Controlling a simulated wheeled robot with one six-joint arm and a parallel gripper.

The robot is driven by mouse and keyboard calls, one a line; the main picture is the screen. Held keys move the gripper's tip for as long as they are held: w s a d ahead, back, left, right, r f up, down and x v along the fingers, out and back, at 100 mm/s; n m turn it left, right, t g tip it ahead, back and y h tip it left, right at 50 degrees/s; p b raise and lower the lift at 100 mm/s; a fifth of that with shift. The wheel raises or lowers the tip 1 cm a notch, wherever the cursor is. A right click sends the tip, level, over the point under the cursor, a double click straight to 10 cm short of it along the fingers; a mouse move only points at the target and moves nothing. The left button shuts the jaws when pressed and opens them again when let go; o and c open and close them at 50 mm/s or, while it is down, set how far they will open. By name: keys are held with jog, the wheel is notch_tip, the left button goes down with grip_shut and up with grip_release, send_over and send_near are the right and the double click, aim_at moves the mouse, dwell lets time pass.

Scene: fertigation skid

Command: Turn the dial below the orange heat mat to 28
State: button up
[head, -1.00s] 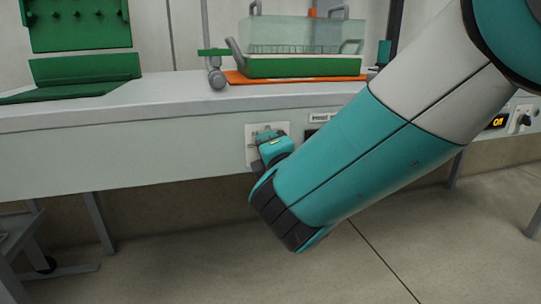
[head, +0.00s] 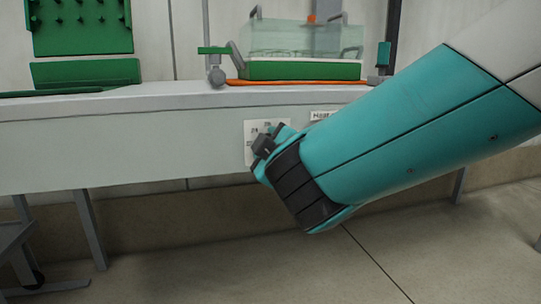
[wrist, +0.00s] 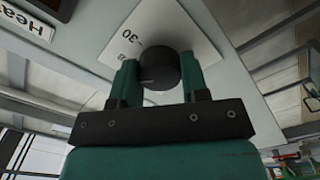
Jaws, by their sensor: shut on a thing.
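The orange heat mat (head: 290,83) lies on the bench top under a green-based clear tray (head: 303,70). Below it, a white dial plate (head: 252,133) is on the bench's front panel, partly covered by my gripper (head: 268,146). In the wrist view the dark round dial (wrist: 158,70) sits between the two teal fingers of my gripper (wrist: 157,82), which is shut on it. The plate (wrist: 170,25) shows a "30" mark at its upper left; other marks are partly hidden. The dial's pointer setting cannot be read clearly.
A label starting "Heat" (head: 323,115) is right of the plate; it also shows in the wrist view (wrist: 27,22). A green pegboard (head: 82,28) stands at the back left. My arm covers the panel's right part. The floor below the bench is open.

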jog(key=shift+d+f+m+b, duration=0.1)
jog(key=shift+m+b, duration=0.35)
jog(key=shift+m, duration=0.35)
jog(key=o, duration=0.9)
jog(key=v, duration=1.7)
jog(key=shift+s, duration=0.25)
